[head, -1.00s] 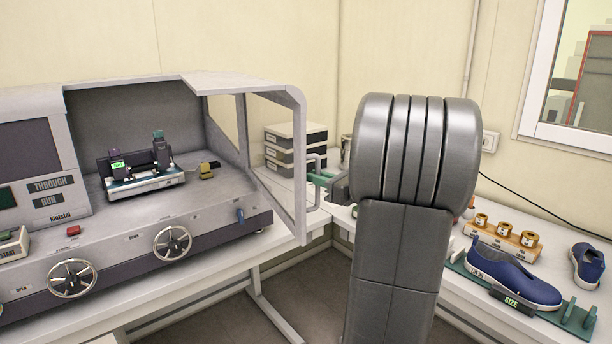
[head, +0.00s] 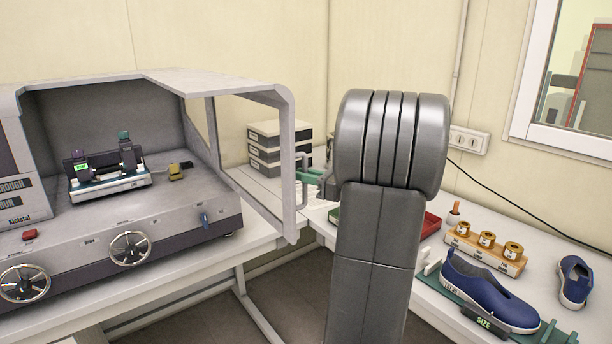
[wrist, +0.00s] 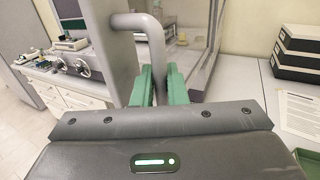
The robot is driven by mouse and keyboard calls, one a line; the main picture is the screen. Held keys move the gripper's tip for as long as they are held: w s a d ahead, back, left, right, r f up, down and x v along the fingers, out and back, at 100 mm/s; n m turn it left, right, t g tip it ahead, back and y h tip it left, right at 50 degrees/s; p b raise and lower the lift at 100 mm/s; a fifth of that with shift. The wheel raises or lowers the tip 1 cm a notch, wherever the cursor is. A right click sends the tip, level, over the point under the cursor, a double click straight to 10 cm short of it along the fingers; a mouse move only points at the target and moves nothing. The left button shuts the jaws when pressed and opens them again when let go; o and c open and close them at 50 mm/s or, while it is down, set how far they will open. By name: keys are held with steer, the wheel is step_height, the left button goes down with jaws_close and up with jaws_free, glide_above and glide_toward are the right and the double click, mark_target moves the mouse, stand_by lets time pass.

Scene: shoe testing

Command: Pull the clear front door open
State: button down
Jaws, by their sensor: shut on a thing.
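The clear front door (head: 248,150) of the test machine (head: 130,230) stands swung out on the machine's right side, with a grey frame around a clear pane. Its bar handle (head: 302,180) sticks out from the frame's free edge. My gripper (head: 314,176) has its green fingers shut on this handle. In the wrist view, the gripper's green fingers (wrist: 162,85) close around the grey, bent handle (wrist: 148,35). My arm hides part of the bench behind. Inside the open chamber, a test fixture (head: 105,175) sits on the machine floor.
Stacked grey boxes (head: 278,145) stand behind the door. On the right bench are a red tray (head: 430,224), a wooden block with gold tins (head: 487,243) and blue shoes (head: 490,293). Floor shows between the two benches.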

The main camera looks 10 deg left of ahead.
steer(key=shift+r, duration=0.15)
steer(key=c, duration=1.7)
jaws_free()
steer(key=shift+a, duration=0.1)
steer(key=shift+o, duration=0.9)
steer(key=shift+a, duration=0.15)
steer(key=b+v, duration=0.2)
steer(key=v, duration=1.2)
steer(key=shift+b, duration=0.4)
